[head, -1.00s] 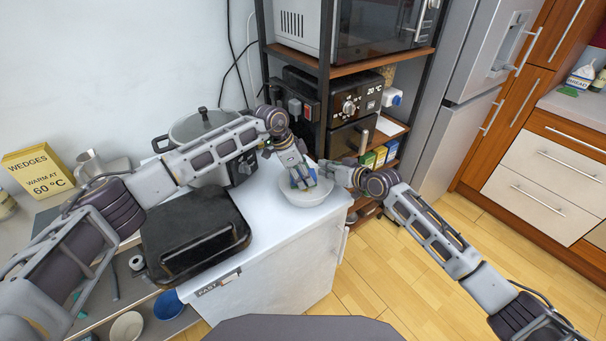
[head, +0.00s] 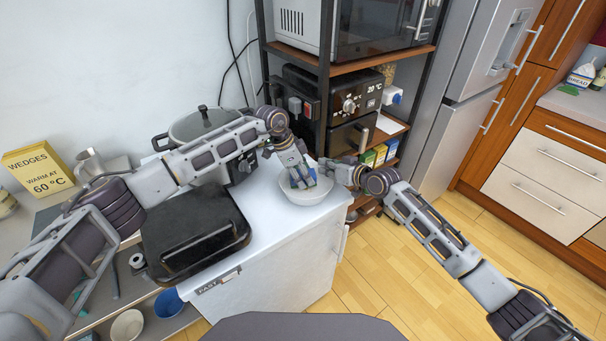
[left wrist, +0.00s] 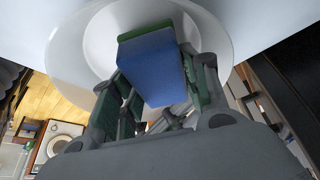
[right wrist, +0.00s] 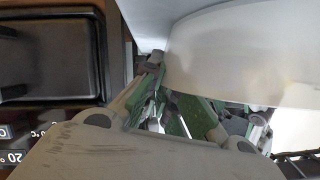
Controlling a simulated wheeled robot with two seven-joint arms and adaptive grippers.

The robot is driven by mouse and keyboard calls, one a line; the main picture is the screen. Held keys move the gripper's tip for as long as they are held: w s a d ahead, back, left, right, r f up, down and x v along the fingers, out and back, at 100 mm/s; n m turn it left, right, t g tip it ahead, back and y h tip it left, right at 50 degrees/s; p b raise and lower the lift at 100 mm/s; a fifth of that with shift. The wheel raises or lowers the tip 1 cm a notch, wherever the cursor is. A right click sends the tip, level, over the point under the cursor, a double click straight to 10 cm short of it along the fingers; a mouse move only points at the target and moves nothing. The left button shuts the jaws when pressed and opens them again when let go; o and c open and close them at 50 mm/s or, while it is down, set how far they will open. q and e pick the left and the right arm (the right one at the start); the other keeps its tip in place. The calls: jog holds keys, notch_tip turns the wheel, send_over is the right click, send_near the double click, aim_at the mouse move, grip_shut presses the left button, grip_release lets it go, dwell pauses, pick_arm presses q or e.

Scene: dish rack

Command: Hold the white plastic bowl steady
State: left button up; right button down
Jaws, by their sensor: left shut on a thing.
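The white plastic bowl (head: 306,195) stands upright on the white counter top near its right end. It also shows in the left wrist view (left wrist: 68,62) and, close up, in the right wrist view (right wrist: 235,60). My left gripper (head: 298,174) points down into the bowl and is shut on a blue and green sponge (left wrist: 155,72). My right gripper (head: 332,168) is at the bowl's right rim. In the right wrist view its fingers (right wrist: 200,115) lie against the bowl's wall, which partly hides them; whether they clamp it is unclear.
A black roasting pan (head: 195,235) lies left of the bowl, with a large lidded pot (head: 205,125) behind it. The black shelf rack (head: 328,95) with a microwave (head: 375,30) stands close behind the bowl. The counter front (head: 270,285) is clear.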

aim_at(314, 191)
pick_arm(q)
jog(key=shift+f, duration=0.75)
dwell(0.4)
jog(key=shift+s+d, duration=0.55)
jog(key=shift+s, duration=0.2)
jog(key=shift+s+d, duration=0.5)
jog(key=shift+s, duration=0.25)
jog(key=shift+w, duration=0.1)
jog(key=shift+w+a, duration=1.15)
jog(key=shift+w, duration=0.3)
jog(key=shift+f, duration=0.1)
jog(key=shift+d+r, duration=0.1)
jog(key=shift+r, duration=3)
jog(key=shift+r, duration=0.1)
